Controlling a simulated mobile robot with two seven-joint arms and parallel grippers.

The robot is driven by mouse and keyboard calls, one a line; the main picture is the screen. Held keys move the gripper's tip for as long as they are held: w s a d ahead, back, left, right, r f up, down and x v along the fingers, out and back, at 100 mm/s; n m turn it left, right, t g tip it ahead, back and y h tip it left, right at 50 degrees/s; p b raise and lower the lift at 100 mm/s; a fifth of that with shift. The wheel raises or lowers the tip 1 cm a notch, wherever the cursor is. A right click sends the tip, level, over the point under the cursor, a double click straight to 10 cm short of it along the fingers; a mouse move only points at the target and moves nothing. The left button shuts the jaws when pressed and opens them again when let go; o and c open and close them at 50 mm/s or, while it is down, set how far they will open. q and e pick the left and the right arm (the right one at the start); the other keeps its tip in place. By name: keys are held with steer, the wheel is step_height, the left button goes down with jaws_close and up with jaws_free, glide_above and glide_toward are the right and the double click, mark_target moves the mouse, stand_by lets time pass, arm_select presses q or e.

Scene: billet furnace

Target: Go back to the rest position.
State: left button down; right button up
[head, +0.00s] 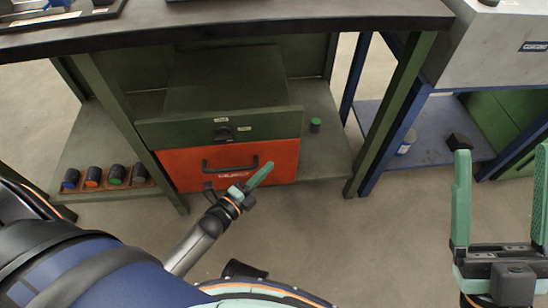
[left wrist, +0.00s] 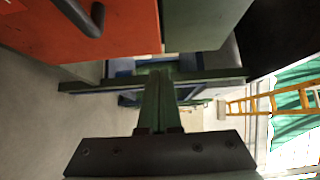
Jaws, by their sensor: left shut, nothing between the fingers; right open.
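My left gripper (head: 267,167) is shut and empty in the head view, in front of the orange drawer (head: 281,160) under the workbench. Its green fingertips overlap the drawer front to the right of the black handle (head: 228,166); whether they touch it I cannot tell. In the left wrist view the shut fingers (left wrist: 157,75) point away from the camera, with the orange drawer (left wrist: 120,25) at the upper left and its handle (left wrist: 94,18) apart from the fingers. My right gripper (head: 502,155) is open and empty at the right of the head view, over the floor.
The workbench (head: 250,22) stands ahead with green legs. A green drawer (head: 265,122) is above the orange one. Several dark cylinders (head: 92,176) stand on the low shelf at left; another green-topped one (head: 315,125) stands at right. A yellow ladder (left wrist: 290,100) is farther off.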

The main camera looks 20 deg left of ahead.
arm_select(q)
steer(key=p+v, duration=0.1)
steer(key=v, duration=0.5)
steer(key=shift+r, duration=0.1)
